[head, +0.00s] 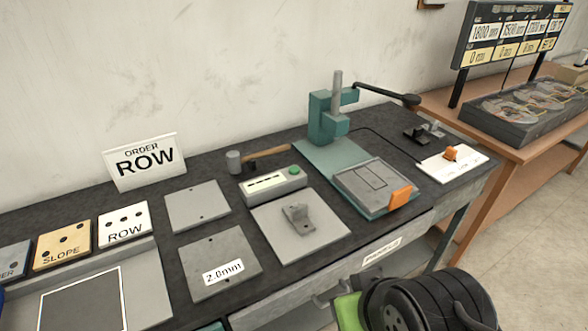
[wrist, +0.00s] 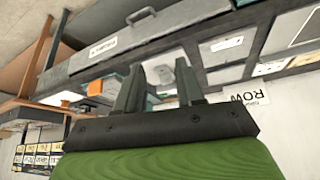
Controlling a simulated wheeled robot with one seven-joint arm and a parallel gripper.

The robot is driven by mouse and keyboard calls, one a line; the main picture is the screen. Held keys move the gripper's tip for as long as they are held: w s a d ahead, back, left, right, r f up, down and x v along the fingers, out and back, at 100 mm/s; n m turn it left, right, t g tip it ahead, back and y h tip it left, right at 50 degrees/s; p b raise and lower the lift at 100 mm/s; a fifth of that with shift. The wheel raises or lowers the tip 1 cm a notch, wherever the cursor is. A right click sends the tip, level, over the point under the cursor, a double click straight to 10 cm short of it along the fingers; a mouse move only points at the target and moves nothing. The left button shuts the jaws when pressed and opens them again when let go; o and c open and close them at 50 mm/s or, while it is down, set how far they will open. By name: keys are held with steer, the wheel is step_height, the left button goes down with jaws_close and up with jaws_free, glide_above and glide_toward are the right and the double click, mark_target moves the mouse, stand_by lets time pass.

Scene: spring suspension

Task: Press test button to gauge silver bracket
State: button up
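The silver bracket (head: 298,219), a small grey piece with an upright tab, sits on a flat light-grey plate (head: 325,240) on the dark bench. Behind it is a grey box (head: 262,188) with a light display strip, its markings too small to read. The green test button (head: 294,171) is on the box's right end. My gripper (wrist: 161,88) shows in the wrist view with its two dark fingers apart and nothing between them. In the head view my black and green wrist is low at the right, in front of the bench edge, clear of bracket and button.
A hammer (head: 265,158) lies behind the box. A teal press (head: 328,120) with a black lever stands to the right, with an orange-tabbed plate before it. Grey plates, one marked 2.0mm (head: 222,272), and ROW and SLOPE cards are left. A drawer front (head: 375,262) is below the bench edge.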

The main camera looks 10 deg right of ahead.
jaws_close()
stand_by(1.3)
